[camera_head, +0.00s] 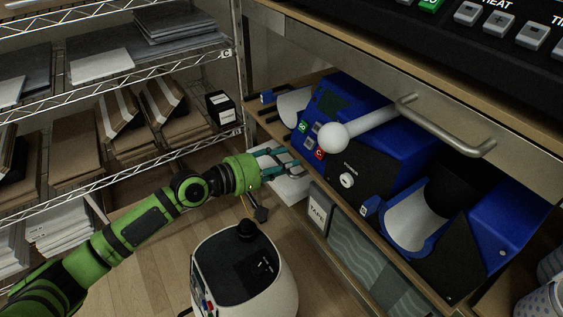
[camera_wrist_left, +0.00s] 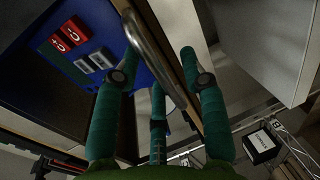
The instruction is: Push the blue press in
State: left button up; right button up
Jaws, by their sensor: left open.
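The blue press (camera_head: 400,160) stands on the wooden shelf at the right of the head view, with a long white ball-ended lever (camera_head: 345,132), a dark knob panel and small green and red buttons. A blue part with a white curved cradle (camera_head: 410,225) sits at its right. My left gripper (camera_head: 283,161) has teal fingers spread open and empty, in front of and below the press's left end, apart from it in the head view. In the left wrist view, the fingers (camera_wrist_left: 162,50) frame a metal handle bar (camera_wrist_left: 150,45); I cannot tell whether they touch it. My right gripper is not in view.
A metal drawer handle (camera_head: 450,130) juts out above the press. A box labelled TAPE (camera_head: 318,212) stands below the shelf. A wire rack with boxes (camera_head: 120,115) fills the left, with a small black box (camera_head: 221,108) at its end. Spotted cups (camera_head: 540,300) are at lower right.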

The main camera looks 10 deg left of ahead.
aim_at(296, 156)
pick_arm(q)
grip_shut()
jog(key=shift+w+d+r, duration=0.1)
jog(key=shift+w, duration=0.05)
jog(key=x, duration=0.4)
jog(key=shift+r+p, duration=0.4)
jog(key=shift+r, duration=0.05)
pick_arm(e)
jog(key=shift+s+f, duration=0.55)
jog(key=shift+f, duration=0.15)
pick_arm(q)
grip_release()
jog(key=shift+w+d+f, duration=0.1)
jog(key=shift+d, duration=0.05)
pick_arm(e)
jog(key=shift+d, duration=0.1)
